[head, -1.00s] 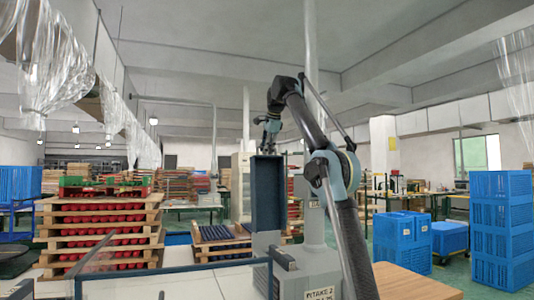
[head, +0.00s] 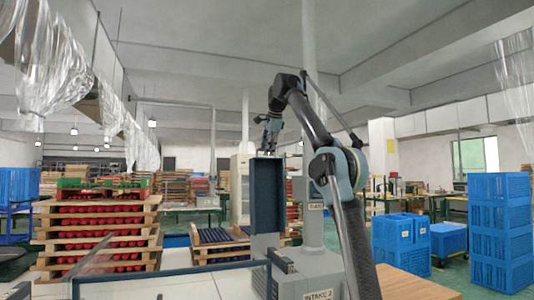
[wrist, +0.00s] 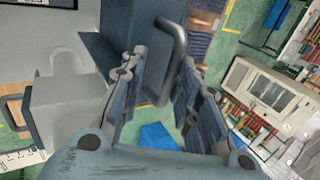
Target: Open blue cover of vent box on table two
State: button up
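The blue cover (head: 267,190) stands upright above the grey vent box (head: 300,283) in the head view, its hollow side toward me. A label reading INTAKE 2 is on the box. In the wrist view, the cover (wrist: 108,42) is at the upper left, with a grey bar handle (wrist: 178,42) on it. My gripper (head: 268,140) is just above the cover's top edge in the head view. In the wrist view, the fingers of my gripper (wrist: 165,68) are apart, with the handle showing between them. I cannot tell whether they touch it.
Stacked wooden trays of red items (head: 98,232) stand at the left. Blue crates (head: 500,230) stand at the right. A wooden tabletop (head: 405,285) is at the front right. A grey column (head: 312,215) rises behind the box.

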jog(key=s+d, duration=0.4)
jog(key=s, duration=0.4)
jog(key=shift+s, duration=0.4)
